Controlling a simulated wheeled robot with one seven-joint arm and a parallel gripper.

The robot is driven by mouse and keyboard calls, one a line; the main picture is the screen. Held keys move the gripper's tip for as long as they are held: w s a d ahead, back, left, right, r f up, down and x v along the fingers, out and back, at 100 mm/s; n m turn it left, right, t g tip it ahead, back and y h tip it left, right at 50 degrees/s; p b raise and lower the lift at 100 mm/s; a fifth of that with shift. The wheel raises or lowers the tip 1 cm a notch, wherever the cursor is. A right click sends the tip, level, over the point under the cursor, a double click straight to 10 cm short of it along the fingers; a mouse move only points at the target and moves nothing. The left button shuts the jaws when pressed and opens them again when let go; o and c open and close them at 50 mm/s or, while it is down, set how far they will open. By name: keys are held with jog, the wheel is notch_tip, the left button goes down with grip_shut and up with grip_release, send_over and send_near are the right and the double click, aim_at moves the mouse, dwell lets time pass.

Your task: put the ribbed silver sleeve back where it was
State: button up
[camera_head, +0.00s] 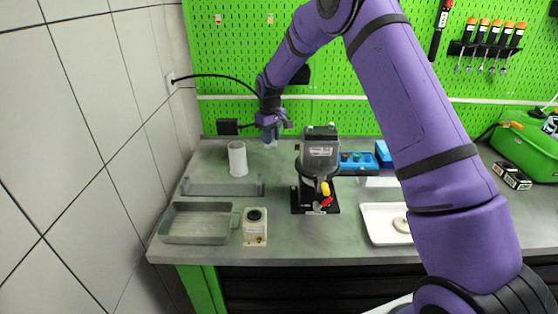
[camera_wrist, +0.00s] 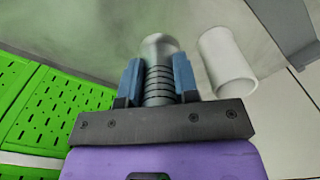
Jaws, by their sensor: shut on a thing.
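The ribbed silver sleeve (camera_wrist: 158,84) is between the two blue fingers of my gripper (camera_wrist: 158,66) in the wrist view. Its dark ribs show between the fingers and its smooth rounded end points away from my wrist. In the camera_head view my gripper (camera_head: 270,137) points down over the back left of the bench, behind the white cylinder (camera_head: 237,159). My gripper is shut on the sleeve. The sleeve is small there and mostly hidden by the fingers; I cannot tell whether it touches the bench.
The white cylinder also stands close beside the fingers in the wrist view (camera_wrist: 228,63). A black-based pump unit (camera_head: 318,160) is to the right. A grey tray (camera_head: 178,236), a small switch box (camera_head: 255,235) and a white tray (camera_head: 378,234) lie nearer. The green pegboard (camera_head: 235,65) is behind.

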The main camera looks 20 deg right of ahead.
jog(key=shift+w+d+f, duration=0.1)
jog(key=shift+w+d, duration=0.05)
jog(key=shift+w, duration=0.05)
jog(key=shift+d+f, duration=0.1)
jog(key=shift+f, duration=0.25)
notch_tip(320, 180, down, 9)
jog(key=shift+f, duration=0.2)
jog(key=o, duration=1)
jog(key=shift+r, duration=0.1)
